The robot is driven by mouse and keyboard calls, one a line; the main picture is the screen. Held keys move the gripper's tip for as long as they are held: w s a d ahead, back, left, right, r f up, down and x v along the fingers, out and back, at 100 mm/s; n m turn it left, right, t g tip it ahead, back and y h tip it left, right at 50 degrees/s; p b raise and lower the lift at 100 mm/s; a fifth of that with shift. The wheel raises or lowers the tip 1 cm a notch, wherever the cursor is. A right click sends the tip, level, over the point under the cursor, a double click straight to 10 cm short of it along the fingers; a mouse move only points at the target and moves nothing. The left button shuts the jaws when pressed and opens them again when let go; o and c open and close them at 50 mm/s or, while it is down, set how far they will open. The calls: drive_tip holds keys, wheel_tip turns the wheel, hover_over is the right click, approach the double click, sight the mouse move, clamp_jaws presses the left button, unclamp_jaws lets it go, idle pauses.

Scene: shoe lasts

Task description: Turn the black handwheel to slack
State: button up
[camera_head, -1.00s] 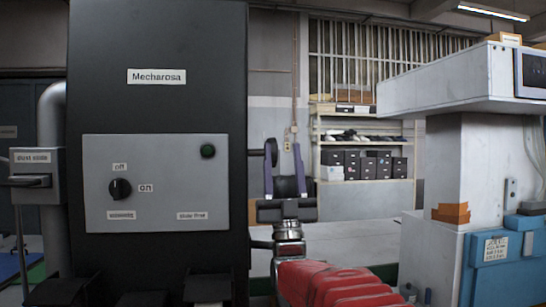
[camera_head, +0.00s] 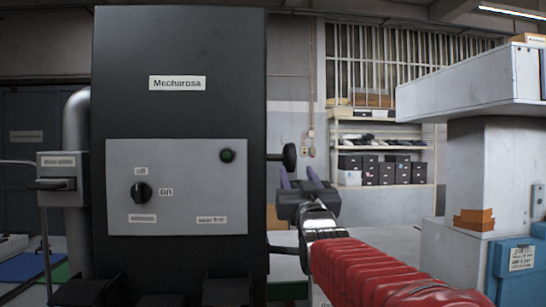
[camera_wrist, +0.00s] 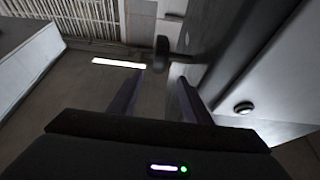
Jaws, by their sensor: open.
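The black handwheel (camera_head: 290,157) sits edge-on at the end of a short shaft on the right side of the tall black Mecharosa machine (camera_head: 180,45). My gripper (camera_head: 298,173) is open, with its purple fingers just below the handwheel in the head view. In the wrist view the handwheel (camera_wrist: 161,53) shows just beyond the fingertips, roughly in line with the gap between them (camera_wrist: 158,80). Nothing is between the fingers, and they look apart from the wheel. Any marking for slack is not visible.
The machine's grey panel (camera_head: 176,187) carries a black knob (camera_head: 141,192) and a green button (camera_head: 227,156). A grey-white machine (camera_head: 470,85) stands at the right, with orange pieces (camera_head: 474,219) on its ledge. A shelf with dark boxes (camera_head: 370,170) is at the back wall.

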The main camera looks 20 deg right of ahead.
sight(289, 155)
drive_tip(key=shift+w+f, duration=0.1)
drive_tip(key=shift+f, duration=0.25)
drive_tip(key=shift+w, duration=0.15)
drive_tip(key=shift+x, duration=6.8)
drive_tip(key=shift+d+f, duration=0.1)
drive_tip(key=shift+f, duration=0.05)
drive_tip(key=c, duration=1)
